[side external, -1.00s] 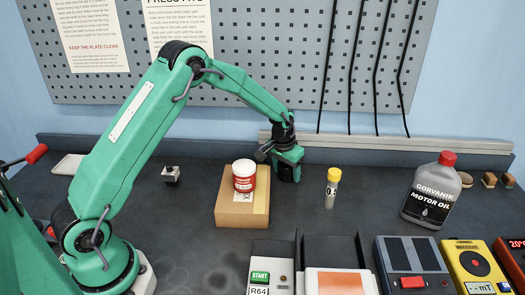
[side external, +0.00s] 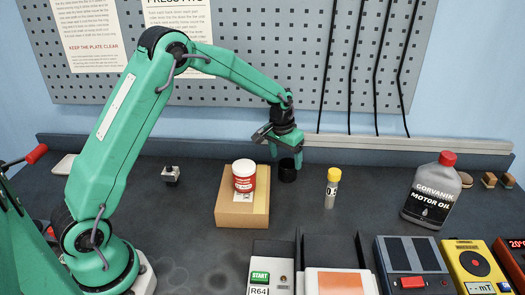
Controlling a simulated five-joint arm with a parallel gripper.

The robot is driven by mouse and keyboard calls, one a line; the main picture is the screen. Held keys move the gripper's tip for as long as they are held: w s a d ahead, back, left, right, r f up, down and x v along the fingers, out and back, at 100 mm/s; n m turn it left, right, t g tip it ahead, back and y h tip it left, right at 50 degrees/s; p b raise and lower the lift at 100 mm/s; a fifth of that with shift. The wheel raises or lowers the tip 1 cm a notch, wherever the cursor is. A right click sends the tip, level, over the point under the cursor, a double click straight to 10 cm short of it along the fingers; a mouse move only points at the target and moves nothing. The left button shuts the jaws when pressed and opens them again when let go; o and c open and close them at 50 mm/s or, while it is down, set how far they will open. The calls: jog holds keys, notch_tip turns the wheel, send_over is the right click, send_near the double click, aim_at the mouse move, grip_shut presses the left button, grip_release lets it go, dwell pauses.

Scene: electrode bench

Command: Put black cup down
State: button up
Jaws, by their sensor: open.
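The black cup (side external: 287,171) stands upright on the dark bench top, to the right of the cardboard box. My gripper (side external: 286,156) is just above and behind it, with its green jaws pointing down. The jaws are open and appear clear of the cup, though part of the space between them is hard to make out at this size.
A red and white tub (side external: 244,176) sits on the cardboard box (side external: 238,217) left of the cup. A yellow-capped bottle (side external: 332,188) stands to its right, and a motor oil bottle (side external: 432,192) farther right. Devices, including a yellow meter (side external: 474,264), line the front edge.

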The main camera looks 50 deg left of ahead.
aim_at(282, 176)
notch_tip(282, 176, up, 6)
jog(key=s, duration=0.1)
jog(key=shift+r, duration=0.15)
dwell(0.6)
jog(key=s+d+r+t, duration=0.2)
jog(key=s+r, duration=1)
jog(key=s, duration=0.3)
jog(key=s+d+m+t, duration=0.1)
jog(key=s+d, duration=0.1)
jog(key=s, duration=1.4)
jog(key=shift+s+t, duration=0.2)
jog(key=shift+t, duration=0.1)
